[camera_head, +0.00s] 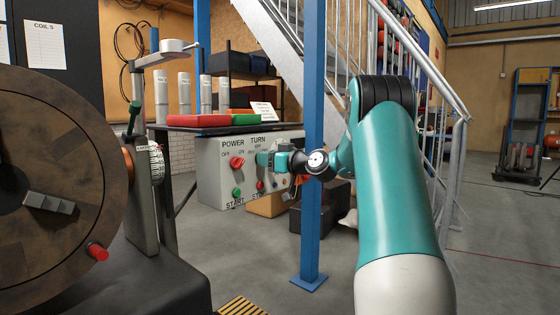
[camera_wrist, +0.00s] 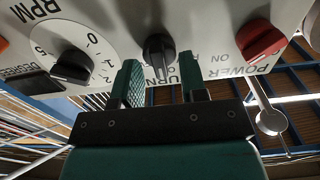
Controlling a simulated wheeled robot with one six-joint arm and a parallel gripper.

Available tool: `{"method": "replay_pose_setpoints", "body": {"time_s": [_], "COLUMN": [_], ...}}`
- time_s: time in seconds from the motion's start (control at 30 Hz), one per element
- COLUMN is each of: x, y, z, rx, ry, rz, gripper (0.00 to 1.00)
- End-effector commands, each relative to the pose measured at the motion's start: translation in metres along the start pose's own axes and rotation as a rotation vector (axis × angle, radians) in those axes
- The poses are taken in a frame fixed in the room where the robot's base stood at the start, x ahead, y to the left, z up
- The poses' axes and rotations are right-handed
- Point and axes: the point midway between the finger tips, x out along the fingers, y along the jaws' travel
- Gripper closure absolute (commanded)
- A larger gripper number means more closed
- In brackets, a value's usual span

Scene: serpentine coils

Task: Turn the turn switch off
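The turn switch (camera_wrist: 158,52) is a black knob on the pale control panel (camera_wrist: 205,15), seen upside down above the TURN lettering in the wrist view. The panel also shows in the head view (camera_head: 212,185), where my gripper hides the turn switch. My gripper (camera_wrist: 160,78) is open and empty, its two green fingers pointing at the panel on either side of the switch's line. The knob shows between and just beyond the fingertips, and I see no contact. In the head view my gripper (camera_head: 264,158) is close to the panel face under the TURN label.
The red power knob (camera_wrist: 262,40) is on one side of the turn switch and the black RPM dial (camera_wrist: 74,66) on the other. A blue post (camera_head: 313,235) stands close to my arm. A large brown disc (camera_head: 60,150) fills the left.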

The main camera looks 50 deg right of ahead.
Motion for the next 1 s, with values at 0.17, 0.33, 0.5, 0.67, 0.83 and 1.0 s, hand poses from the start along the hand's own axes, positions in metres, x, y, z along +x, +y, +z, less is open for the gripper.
{"method": "replay_pose_setpoints", "body": {"time_s": [0.17, 0.33, 0.5, 0.67, 0.83, 1.0], "x": [-0.025, -0.068, -0.113, -0.149, -0.164, -0.171], "y": [0.001, 0.002, 0.002, 0.001, 0.001, 0.000], "z": [-0.001, -0.001, -0.001, 0.003, 0.004, 0.002], "rx": [0.002, 0.002, 0.002, -0.001, -0.005, -0.003], "ry": [-0.001, -0.001, 0.000, 0.001, 0.003, 0.000], "rz": [0.004, 0.008, 0.009, 0.006, 0.003, 0.002], "gripper": [0.61, 0.61, 0.61, 0.61, 0.61, 0.61]}}
